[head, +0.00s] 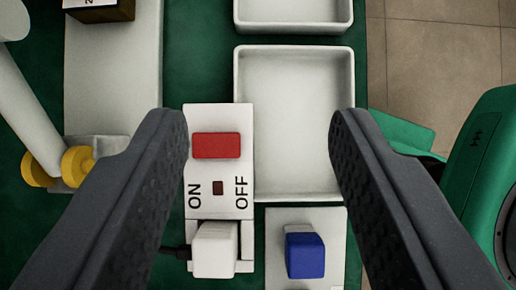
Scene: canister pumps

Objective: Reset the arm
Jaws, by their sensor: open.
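My gripper (258,125) is open, with its two dark fingers reaching up from the lower left and lower right of the head view. Nothing is held between them. Between the fingers lies a white switch panel (218,118) with a red rocker (216,145), a small dark square below it and the words ON and OFF. A white plug-like block (214,250) sits at the panel's lower end. A blue block (305,255) stands on a pale plate (333,222) to its right. The left finger overlaps the panel's left edge in the picture; I cannot tell the height gap.
Two white trays, a near one (290,75) and a far one (293,23), look empty on the green surface (197,55). A white pipe with yellow fittings (78,165) stands at left, near a dark box (100,12). A green machine (480,150) is at right, beside tiled floor (440,60).

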